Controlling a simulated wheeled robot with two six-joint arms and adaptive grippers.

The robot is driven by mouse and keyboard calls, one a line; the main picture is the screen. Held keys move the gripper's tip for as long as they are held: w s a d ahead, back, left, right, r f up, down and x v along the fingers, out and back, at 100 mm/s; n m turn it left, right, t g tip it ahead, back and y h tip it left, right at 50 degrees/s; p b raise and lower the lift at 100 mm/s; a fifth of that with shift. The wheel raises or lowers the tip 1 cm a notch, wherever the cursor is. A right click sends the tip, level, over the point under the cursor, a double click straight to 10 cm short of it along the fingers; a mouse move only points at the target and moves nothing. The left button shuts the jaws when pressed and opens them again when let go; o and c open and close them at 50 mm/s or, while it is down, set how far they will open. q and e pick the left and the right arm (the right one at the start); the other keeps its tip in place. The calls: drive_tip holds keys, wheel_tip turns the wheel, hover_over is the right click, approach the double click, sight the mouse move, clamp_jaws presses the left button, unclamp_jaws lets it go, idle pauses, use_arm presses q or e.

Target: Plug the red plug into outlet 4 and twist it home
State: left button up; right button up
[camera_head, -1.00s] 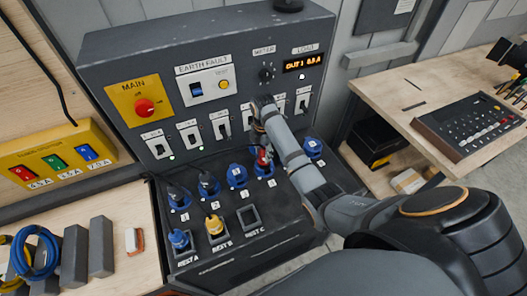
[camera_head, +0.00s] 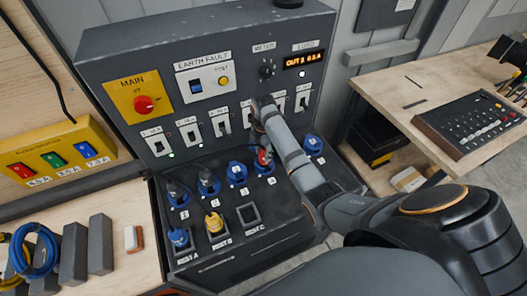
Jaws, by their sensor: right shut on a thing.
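The red plug (camera_head: 264,158) is at outlet 4 (camera_head: 265,170), the blue socket fourth from the left on the sloping panel. It appears upright over the socket, but I cannot tell how deep it sits or how it is turned. My right gripper (camera_head: 262,148) is shut on the red plug, with its fingers mostly hidden behind my own forearm and wrist. My left gripper is not in view.
A blue plug (camera_head: 179,238) and a yellow plug (camera_head: 214,224) stand in rests; rest C (camera_head: 249,216) is empty. Switches (camera_head: 223,123) line the upright face.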

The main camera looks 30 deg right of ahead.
drive_tip(key=shift+f, duration=0.15)
drive_tip(key=shift+m+p, duration=0.8)
drive_tip(key=shift+m, duration=0.6)
drive_tip(key=m, duration=0.3)
clamp_jaws()
drive_tip(key=shift+w, duration=0.1)
